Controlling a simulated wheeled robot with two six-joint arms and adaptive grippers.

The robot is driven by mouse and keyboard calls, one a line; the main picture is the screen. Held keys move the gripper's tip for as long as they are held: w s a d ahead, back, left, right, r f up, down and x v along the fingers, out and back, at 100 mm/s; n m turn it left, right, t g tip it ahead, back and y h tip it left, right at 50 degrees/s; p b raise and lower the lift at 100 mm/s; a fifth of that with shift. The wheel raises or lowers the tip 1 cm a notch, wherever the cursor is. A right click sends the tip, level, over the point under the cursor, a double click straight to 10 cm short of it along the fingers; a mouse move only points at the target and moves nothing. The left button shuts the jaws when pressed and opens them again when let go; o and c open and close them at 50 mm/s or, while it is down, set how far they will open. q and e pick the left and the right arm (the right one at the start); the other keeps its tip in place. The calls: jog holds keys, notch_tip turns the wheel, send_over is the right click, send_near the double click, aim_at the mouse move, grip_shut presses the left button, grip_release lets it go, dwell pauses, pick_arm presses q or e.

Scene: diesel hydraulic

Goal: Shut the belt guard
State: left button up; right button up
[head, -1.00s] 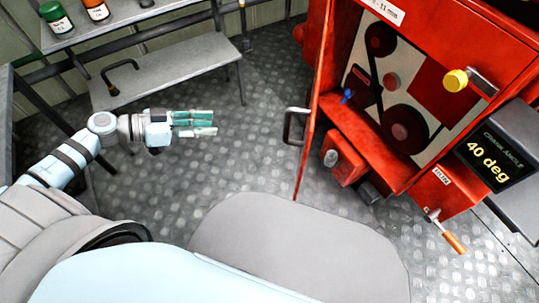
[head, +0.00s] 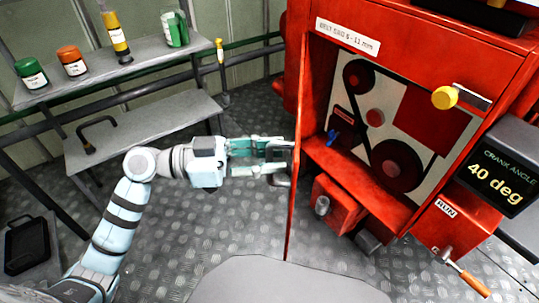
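The belt guard (head: 296,130) is a red door panel on the left side of the red engine housing. It stands open and shows almost edge-on in the head view. Its dark D-shaped handle (head: 279,181) sticks out on the left face. My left gripper (head: 280,157) comes in from the left, with its fingertips at the handle. The fingers look apart, with the handle overlapping their tips; firm contact cannot be told. The belt and pulleys (head: 399,164) are exposed behind the opening. My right gripper is not in view.
A grey two-tier bench (head: 150,126) with bottles stands at the left. A crank-angle display (head: 500,175) reading 40 deg, a yellow knob (head: 445,97) and an orange-handled lever (head: 468,279) are at the right. A red box (head: 338,206) sits below the opening.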

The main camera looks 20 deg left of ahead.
pick_arm(q)
jog(key=shift+d, duration=0.1)
grip_shut()
dwell(0.3)
